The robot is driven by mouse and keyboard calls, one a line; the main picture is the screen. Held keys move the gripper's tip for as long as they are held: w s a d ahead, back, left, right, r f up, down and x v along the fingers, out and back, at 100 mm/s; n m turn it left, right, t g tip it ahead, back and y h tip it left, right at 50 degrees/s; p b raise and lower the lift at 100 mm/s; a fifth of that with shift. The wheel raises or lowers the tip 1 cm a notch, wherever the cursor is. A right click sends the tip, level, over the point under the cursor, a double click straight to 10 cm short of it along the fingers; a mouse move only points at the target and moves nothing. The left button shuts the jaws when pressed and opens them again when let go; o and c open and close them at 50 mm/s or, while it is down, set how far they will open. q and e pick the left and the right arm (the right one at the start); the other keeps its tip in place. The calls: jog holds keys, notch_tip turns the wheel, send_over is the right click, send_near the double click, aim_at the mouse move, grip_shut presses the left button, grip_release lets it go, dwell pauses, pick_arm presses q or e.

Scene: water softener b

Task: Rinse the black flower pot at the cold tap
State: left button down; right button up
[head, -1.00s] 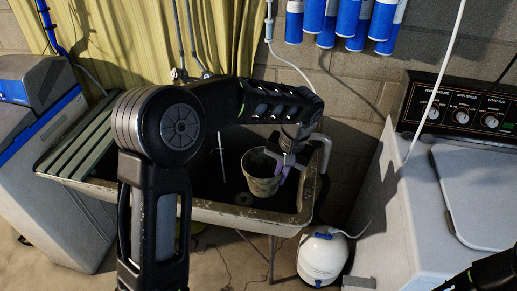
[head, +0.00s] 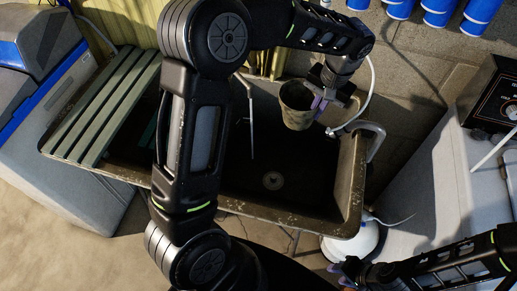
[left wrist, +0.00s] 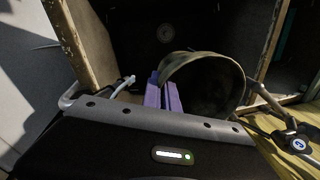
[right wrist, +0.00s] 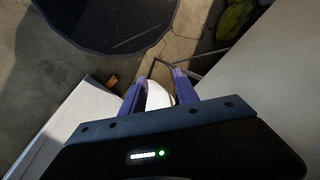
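The black flower pot (head: 298,105) looks dark grey-olive and roughly upright, over the back of the sink (head: 345,195). My left gripper (head: 320,105) is shut on its wall; in the left wrist view the purple fingers (left wrist: 165,93) pinch the rim of the pot (left wrist: 207,85). A long thin metal spout (head: 251,115) hangs over the basin left of the pot. A tap handle with a blue cap (left wrist: 299,144) shows at the right of the left wrist view. My left arm hides the tap handles in the head view.
A green slatted drainboard (head: 100,110) covers the sink's left. A drain (head: 273,181) shows in the bare basin floor. A bent grey pipe (head: 378,130) and a white hose (head: 371,80) are right of the pot. A white tank (head: 350,240) stands below, beside a white washer (head: 440,180).

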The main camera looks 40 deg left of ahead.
jog(key=shift+o, duration=0.2)
pick_arm(q)
jog(key=shift+s+a+f, duration=0.1)
jog(key=shift+f, duration=0.05)
pick_arm(e)
jog(key=shift+o, duration=0.8)
jog(key=shift+f, duration=0.1)
jog(key=o, duration=0.4)
jog(key=f+b, duration=0.4)
jog(key=b, duration=0.1)
jog(key=shift+w+a+f, duration=0.1)
jog(key=shift+w+f, duration=0.1)
jog(key=shift+f, duration=0.15)
jog(key=shift+c, duration=0.2)
pick_arm(q)
jog(key=s+a+f+n+b, duration=0.2)
jog(key=s+a+f+n, duration=0.1)
jog(key=s+f, duration=0.3)
jog(key=s+a+f+n+b, duration=0.1)
jog(key=s+a+f+n, duration=0.1)
jog(key=s+a+f, duration=0.2)
jog(key=s+f, duration=0.2)
jog(key=s, duration=0.2)
jog(key=shift+s+a+n+g+b, duration=0.3)
jog(key=shift+s+n+g+b, duration=0.05)
jog(key=shift+n+g+b, duration=0.05)
pick_arm(e)
jog(key=f, duration=0.3)
jog(key=shift+w+f, duration=0.1)
jog(key=shift+w, duration=0.1)
